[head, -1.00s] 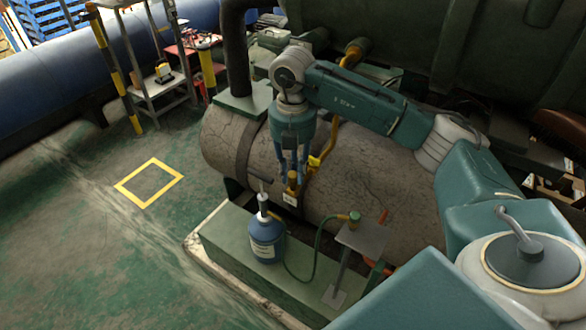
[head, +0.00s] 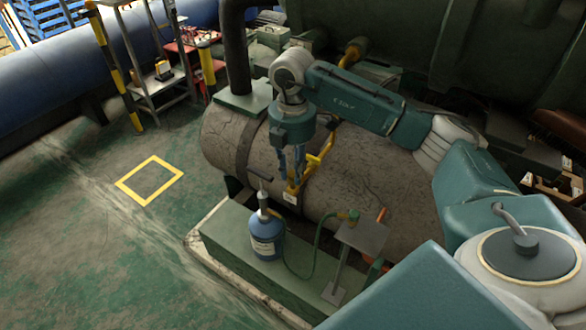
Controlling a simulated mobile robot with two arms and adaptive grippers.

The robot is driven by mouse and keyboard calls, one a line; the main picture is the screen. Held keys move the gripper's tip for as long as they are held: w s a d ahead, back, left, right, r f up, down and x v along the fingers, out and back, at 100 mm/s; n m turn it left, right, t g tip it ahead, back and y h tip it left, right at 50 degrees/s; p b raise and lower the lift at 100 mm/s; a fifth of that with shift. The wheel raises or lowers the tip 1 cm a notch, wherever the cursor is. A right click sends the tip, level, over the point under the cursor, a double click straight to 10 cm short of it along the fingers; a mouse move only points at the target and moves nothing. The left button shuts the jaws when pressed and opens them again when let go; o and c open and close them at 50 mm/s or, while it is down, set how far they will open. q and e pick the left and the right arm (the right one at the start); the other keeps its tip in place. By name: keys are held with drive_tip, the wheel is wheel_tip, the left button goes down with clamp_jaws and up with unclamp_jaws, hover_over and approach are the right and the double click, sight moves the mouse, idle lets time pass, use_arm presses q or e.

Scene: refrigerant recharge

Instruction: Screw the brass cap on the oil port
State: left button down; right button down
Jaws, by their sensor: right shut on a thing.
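The brass oil port (head: 293,188) sits low on the side of the cracked grey tank, with a white tag just below it. My right gripper (head: 290,178) points down at the port, its blue fingers close together at the port's top. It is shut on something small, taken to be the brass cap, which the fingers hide. I cannot tell whether the cap is seated on the port. A yellow valve with a handle (head: 321,156) stands just right of the fingers. My left gripper is not in view.
A blue oil pump bottle (head: 267,238) with a T-handle stands on the green plinth (head: 225,246). Its green hose runs to a brass fitting by a small metal stand (head: 362,237). Open floor with a yellow square (head: 149,180) lies to the left.

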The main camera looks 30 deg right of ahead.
drive_tip(key=shift+r+m+p, duration=0.1)
drive_tip(key=shift+m+p, duration=0.25)
drive_tip(key=shift+m, duration=1.45)
drive_tip(key=shift+a+m+p, duration=0.1)
drive_tip(key=shift+m+p, duration=0.5)
drive_tip(key=shift+m, duration=0.2)
drive_tip(key=c, duration=1.4)
unclamp_jaws()
wheel_tip(320, 180, up, 12)
